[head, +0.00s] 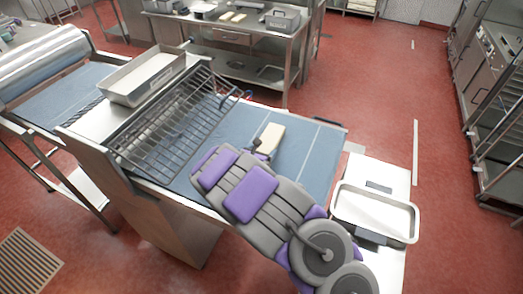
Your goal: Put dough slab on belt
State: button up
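A pale cream dough slab (271,137) is at the tip of my arm, over the blue belt (315,160) near its far edge. My gripper (263,143) is at the slab's near-left end, with a dark finger part against or very close to it. My arm hides much of the gripper. I cannot tell whether the fingers are closed on the slab, or whether the slab rests on the belt or is just above it.
A wire guard (165,115) covers the belt left of my gripper, with a metal pan (108,91) beyond it. An empty-looking tray (345,190) sits on a white surface at right. Belt right of the slab is clear. A steel table (270,37) stands behind.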

jog(key=shift+o, duration=1.2)
jog(key=b+v, duration=0.1)
jog(key=v, duration=1.1)
jog(key=shift+w+d+r, duration=0.1)
jog(key=shift+d, duration=0.05)
